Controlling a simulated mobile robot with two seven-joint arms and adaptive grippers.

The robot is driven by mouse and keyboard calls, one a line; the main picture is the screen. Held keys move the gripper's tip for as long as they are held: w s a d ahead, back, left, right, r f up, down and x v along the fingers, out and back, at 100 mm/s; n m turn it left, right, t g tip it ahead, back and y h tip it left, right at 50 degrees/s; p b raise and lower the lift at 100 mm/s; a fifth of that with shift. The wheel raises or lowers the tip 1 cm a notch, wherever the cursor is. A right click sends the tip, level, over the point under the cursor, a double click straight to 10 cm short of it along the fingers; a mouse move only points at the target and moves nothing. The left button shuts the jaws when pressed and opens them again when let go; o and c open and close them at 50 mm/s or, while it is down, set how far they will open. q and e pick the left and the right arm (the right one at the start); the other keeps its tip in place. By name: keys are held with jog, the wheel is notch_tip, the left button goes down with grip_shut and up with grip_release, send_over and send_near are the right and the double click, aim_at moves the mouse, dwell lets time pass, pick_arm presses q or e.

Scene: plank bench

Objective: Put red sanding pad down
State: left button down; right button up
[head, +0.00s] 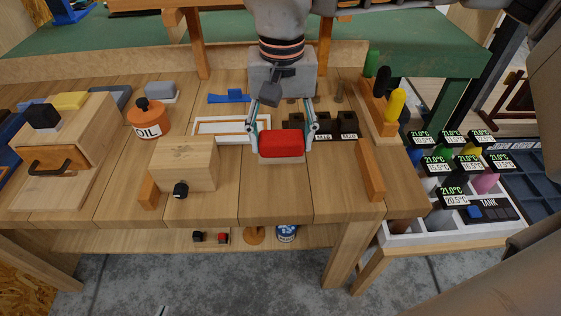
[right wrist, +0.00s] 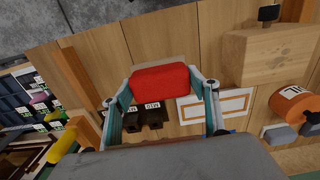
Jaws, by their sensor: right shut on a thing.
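The red sanding pad (head: 282,143) is a red block with a paler strip along its front lower edge. It also shows in the right wrist view (right wrist: 160,80). My right gripper (head: 282,135) comes down from the top of the head view, with one finger at each end of the pad, and is shut on it. The pad is over the middle of the plank bench (head: 282,205); I cannot tell whether it touches the planks. A white-and-orange outlined frame (head: 204,127) lies flat just left of the pad. My left gripper is not in view.
Dark labelled blocks (head: 347,127) stand close behind and right of the pad. A wooden block with a black knob (head: 190,160) is at left, with an orange oil pot (head: 149,119) behind it. Wooden strips (head: 370,170) stand at right. Bare planks lie in front.

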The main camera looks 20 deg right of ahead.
notch_tip(320, 180, down, 7)
jog(key=shift+b, duration=0.4)
pick_arm(q)
jog(key=shift+s+f, duration=0.35)
jog(key=shift+f, duration=0.2)
pick_arm(e)
jog(key=shift+r, duration=0.1)
jog(key=o, duration=1)
pick_arm(q)
jog(key=shift+f, duration=0.1)
